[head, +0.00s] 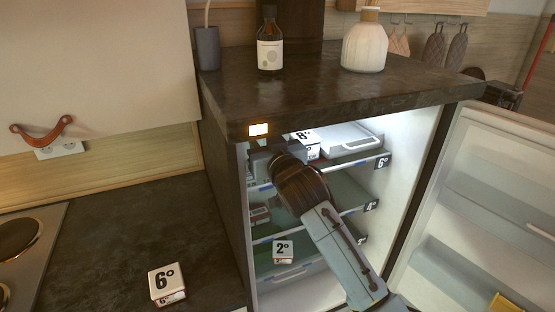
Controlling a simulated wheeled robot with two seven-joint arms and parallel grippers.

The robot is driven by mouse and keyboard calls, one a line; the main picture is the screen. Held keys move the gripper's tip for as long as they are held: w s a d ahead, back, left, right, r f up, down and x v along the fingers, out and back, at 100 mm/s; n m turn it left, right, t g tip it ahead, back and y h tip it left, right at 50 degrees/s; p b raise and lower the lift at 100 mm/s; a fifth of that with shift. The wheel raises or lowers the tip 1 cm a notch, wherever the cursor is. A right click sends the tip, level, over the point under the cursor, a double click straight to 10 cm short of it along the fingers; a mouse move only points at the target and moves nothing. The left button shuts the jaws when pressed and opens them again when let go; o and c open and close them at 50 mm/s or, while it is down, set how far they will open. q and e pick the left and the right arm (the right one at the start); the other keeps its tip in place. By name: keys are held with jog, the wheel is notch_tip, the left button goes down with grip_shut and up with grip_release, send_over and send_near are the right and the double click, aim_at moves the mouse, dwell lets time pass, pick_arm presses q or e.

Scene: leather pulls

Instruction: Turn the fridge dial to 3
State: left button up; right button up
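The open fridge (395,185) stands under the dark countertop, its lit inside showing. My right arm reaches into it from the lower right. My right gripper (262,160) is at the upper left inside, just below a small lit display (259,129) on the front edge. Its fingertips are small and partly hidden by the wrist, so I cannot tell whether they are open or shut. I cannot make out the dial; the gripper and wrist cover part of that upper left area. My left gripper is not in view.
The open fridge door (490,190) is on the right. Shelves carry 6° (382,162) and 4° (371,205) tags. A 2° block (283,251) is inside; a 6° block (165,281) sits on the left counter. A bottle (270,45) and white vase (365,47) stand on top.

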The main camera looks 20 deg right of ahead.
jog(key=s, duration=1)
jog(key=shift+d+b, duration=0.15)
jog(key=shift+b, duration=0.25)
jog(key=shift+f, duration=0.1)
notch_tip(320, 180, down, 24)
jog(key=w+r+n+g+b, duration=0.1)
jog(key=w+g+b, duration=0.1)
jog(key=g, duration=0.2)
jog(key=s+d+f+g+b, duration=0.15)
jog(key=s+f, duration=0.25)
jog(key=f, duration=0.8)
jog(key=s+f+g, duration=0.3)
jog(key=s+f, duration=0.2)
jog(key=f, duration=0.7)
jog(key=s+d+f+g+b, duration=0.1)
jog(key=s+f+g, duration=0.1)
jog(key=s+f, duration=0.7)
jog(key=s+d+f+g+b, duration=0.1)
jog(key=s+f, duration=0.7)
jog(key=s, duration=0.9)
jog(key=s+d+f+g+b, duration=0.1)
jog(key=s+d+f+g, duration=0.2)
jog(key=s+f, duration=0.6)
jog(key=s+g, duration=0.2)
jog(key=s, duration=0.2)
jog(key=shift+s+f+n+h, duration=0.25)
jog(key=shift+f+n+h, duration=0.05)
jog(key=shift+n, duration=0.1)
